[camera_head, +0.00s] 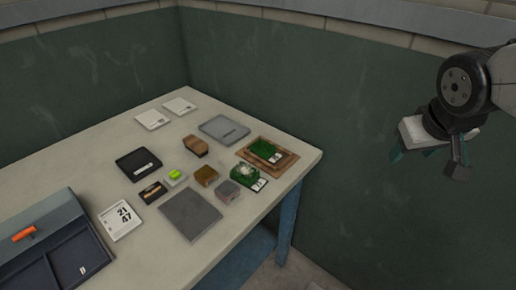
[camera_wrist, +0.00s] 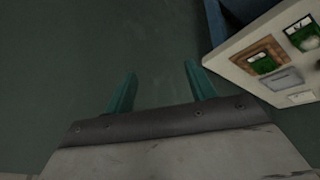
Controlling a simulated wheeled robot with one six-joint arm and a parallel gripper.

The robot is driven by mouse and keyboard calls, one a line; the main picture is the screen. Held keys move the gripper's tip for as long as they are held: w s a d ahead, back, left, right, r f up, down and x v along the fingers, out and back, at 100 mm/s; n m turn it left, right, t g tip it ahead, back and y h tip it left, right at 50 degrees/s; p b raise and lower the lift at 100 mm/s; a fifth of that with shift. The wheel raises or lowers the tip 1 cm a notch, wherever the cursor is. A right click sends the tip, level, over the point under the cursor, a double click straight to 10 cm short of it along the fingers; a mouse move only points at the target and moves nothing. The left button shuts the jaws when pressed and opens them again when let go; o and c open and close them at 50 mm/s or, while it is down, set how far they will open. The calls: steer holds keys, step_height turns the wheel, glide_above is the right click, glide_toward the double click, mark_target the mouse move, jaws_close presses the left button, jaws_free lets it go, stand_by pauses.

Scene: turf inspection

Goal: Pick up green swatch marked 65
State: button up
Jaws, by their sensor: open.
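Two green swatches with white labels lie at the right end of the table. One green swatch (camera_head: 268,149) sits in a brown wooden tray (camera_head: 246,158); both the swatch (camera_wrist: 260,66) and the tray show in the wrist view. The other green swatch (camera_head: 250,182) lies just in front, with a pale lump on top of it; it also shows in the wrist view (camera_wrist: 302,32). The label numbers are too small to read, so I cannot tell which is 65. My gripper (camera_head: 428,162) is open and empty, off to the right of the table and apart from it.
The table (camera_head: 75,168) also holds a grey tray (camera_head: 224,129), a black tray (camera_head: 138,164), brown blocks (camera_head: 206,176), a grey slab (camera_head: 191,214), a card marked 21 47 (camera_head: 120,219) and a dark toolbox (camera_head: 45,245). Green walls (camera_head: 250,60) stand behind.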

steer(key=w+a+f+n+t+y, duration=0.1)
steer(key=w+a+f+n+t, duration=0.2)
steer(key=w, duration=0.7)
steer(key=n+y, duration=0.6)
steer(key=y, duration=0.5)
glide_toward(269, 149)
steer(key=shift+w+a+f, duration=0.25)
steer(key=shift+w+a, duration=0.2)
steer(key=shift+w+a+f+t, duration=0.15)
steer(key=shift+w+a+f, duration=0.05)
steer(key=shift+a, duration=0.15)
steer(key=shift+w+a+f+t, duration=0.15)
steer(key=shift+w+a, duration=0.05)
steer(key=shift+a, duration=0.2)
steer(key=x, duration=0.6)
steer(key=shift+f, duration=0.15)
steer(key=shift+s, duration=0.1)
steer(key=c, duration=0.6)
